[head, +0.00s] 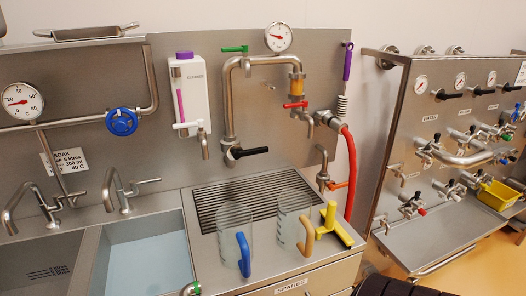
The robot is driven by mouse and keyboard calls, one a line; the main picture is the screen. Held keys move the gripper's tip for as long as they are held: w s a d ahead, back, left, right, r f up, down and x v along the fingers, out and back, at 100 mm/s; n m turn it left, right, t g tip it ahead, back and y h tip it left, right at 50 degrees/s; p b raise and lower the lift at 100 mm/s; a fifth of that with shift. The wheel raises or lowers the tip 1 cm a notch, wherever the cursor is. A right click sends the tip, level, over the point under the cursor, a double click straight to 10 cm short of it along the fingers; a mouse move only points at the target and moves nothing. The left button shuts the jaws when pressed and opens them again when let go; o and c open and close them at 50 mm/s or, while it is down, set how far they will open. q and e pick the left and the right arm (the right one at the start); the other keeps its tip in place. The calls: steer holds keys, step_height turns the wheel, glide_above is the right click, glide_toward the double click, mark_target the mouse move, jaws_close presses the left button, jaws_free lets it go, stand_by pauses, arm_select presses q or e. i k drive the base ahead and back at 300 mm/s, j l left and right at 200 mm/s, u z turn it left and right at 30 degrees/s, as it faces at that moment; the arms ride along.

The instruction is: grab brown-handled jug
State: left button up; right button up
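The brown-handled jug (288,222) is clear and stands upright on the steel counter, near its front edge. Its tan handle (305,236) faces toward the front right. A similar clear jug with a blue handle (243,253) stands just to its left. A yellow T-shaped tool (334,226) is close on its right, near the tan handle.
A grated drain (235,198) lies behind the jugs, below pipes with a red-handled tap (296,105). A red hose (350,175) hangs behind the yellow tool. A water-filled sink (145,262) is at left. A second valve panel (440,130) stands at right.

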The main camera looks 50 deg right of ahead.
mark_target(295, 232)
steer(key=z, duration=1.85)
